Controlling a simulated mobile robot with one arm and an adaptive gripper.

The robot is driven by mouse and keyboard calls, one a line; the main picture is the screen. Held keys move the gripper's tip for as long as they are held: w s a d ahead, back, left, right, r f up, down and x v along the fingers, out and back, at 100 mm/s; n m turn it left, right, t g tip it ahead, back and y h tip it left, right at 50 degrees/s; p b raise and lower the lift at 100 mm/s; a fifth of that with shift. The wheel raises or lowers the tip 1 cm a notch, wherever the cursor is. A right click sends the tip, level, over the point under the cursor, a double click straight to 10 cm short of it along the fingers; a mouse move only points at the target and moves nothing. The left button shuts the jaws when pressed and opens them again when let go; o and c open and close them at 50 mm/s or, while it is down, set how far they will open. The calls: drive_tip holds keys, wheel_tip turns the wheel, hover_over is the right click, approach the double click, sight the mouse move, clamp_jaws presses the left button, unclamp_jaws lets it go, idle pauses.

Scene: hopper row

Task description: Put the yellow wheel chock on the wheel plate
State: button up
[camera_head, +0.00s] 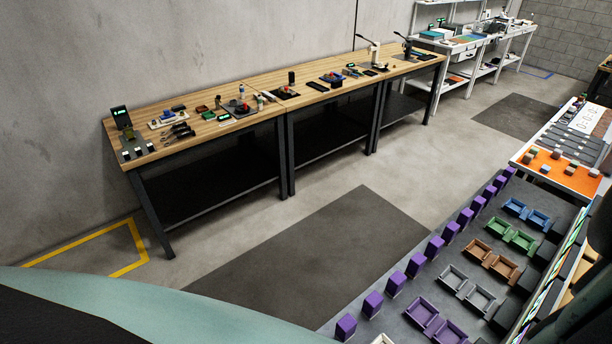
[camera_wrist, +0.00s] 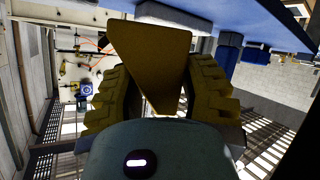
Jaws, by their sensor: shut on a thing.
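The yellow wheel chock (camera_wrist: 150,50) is a wedge shape with a broad top and a narrow lower point in the wrist view. My gripper (camera_wrist: 160,78) is shut on it, with one ridged finger on each side. The chock is held up in the air and seems to touch nothing but the fingers. In the head view neither the chock nor my gripper shows. I cannot make out the wheel plate in either view.
A long wooden workbench (camera_head: 262,92) with several tools stands along the wall. At the right, a grey surface (camera_head: 405,303) carries purple blocks (camera_head: 413,266) and coloured open bins (camera_head: 474,249). An orange mat (camera_head: 541,176) lies beyond. The floor between (camera_head: 335,180) is clear.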

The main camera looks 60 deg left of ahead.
drive_tip(key=shift+d, duration=0.15)
drive_tip(key=shift+w+f+p, duration=0.1)
drive_tip(key=shift+f+p, duration=0.6)
drive_tip(key=shift+f, duration=0.95)
drive_tip(key=shift+f, duration=0.2)
drive_tip(key=o, duration=1.2)
drive_tip(key=shift+c, duration=0.2)
drive_tip(key=shift+r, duration=0.1)
